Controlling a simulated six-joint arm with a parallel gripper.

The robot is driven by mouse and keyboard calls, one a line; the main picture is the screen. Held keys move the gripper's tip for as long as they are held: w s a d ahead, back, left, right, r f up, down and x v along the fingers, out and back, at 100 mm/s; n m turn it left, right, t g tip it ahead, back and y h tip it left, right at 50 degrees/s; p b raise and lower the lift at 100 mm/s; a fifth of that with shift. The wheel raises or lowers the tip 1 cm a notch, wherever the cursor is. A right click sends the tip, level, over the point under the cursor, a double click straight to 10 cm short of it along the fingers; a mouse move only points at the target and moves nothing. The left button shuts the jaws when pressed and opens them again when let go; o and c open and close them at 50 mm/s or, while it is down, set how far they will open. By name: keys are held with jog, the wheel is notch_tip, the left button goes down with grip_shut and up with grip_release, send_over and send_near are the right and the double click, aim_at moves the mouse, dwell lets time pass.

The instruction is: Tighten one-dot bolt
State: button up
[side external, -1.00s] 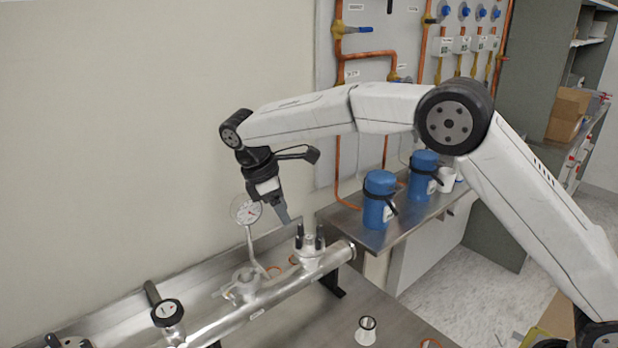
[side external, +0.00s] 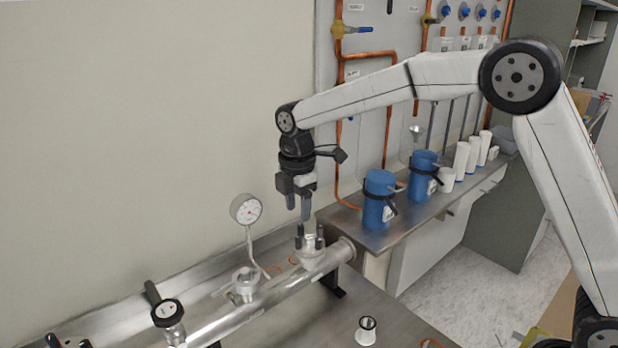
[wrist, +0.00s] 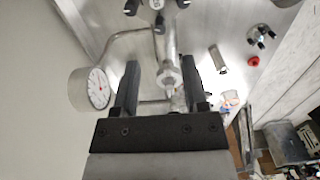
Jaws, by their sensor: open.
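My gripper (side external: 298,210) points down and is open and empty, just above the silver flange (side external: 311,256) on the pipe's right end. Dark upright bolts stand on this flange, a left one (side external: 299,237) and a right one (side external: 319,239). The fingertips are close above the left bolt, apparently apart from it. I cannot make out dots on any bolt, so I cannot tell which is the one-dot bolt. In the wrist view my two dark fingers (wrist: 161,85) are spread wide, with a silver fitting showing between them.
A round dial gauge (side external: 246,209) on a bent tube stands left of my gripper. A black-handled valve (side external: 167,312) is further left on the pipe. Blue containers (side external: 379,200) stand on the shelf at right.

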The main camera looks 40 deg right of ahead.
aim_at(299, 237)
jog(key=shift+f, duration=3.85)
grip_shut()
